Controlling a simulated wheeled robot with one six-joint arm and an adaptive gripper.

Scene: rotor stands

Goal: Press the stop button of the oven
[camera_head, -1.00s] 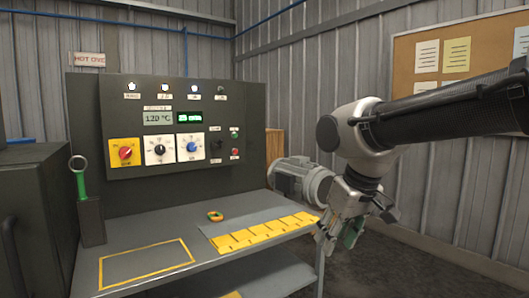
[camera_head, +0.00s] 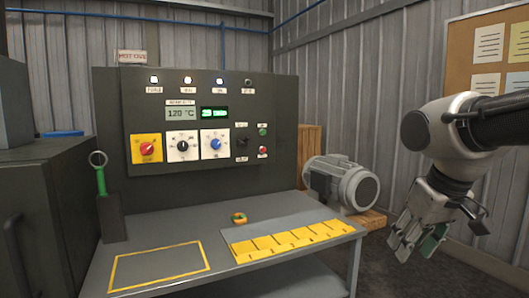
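The oven's dark control panel (camera_head: 200,88) stands upright behind the bench. At its right side a small red button (camera_head: 263,150) sits below a small green button (camera_head: 263,130); their labels are too small to read. A black switch (camera_head: 242,142) is just left of them. My gripper (camera_head: 412,246) hangs pointing down at the right, well apart from the panel and right of the grey motor. A green part shows at its fingers, and I cannot tell whether that is a finger pad or a held thing.
The bench (camera_head: 165,240) carries a yellow-marked strip (camera_head: 280,243) and a small orange-and-green piece (camera_head: 239,218). A green-handled tool (camera_head: 101,180) stands in a dark holder at left. A grey motor (camera_head: 342,184) rests on wood between panel and gripper. Dials and lit lamps are on the panel.

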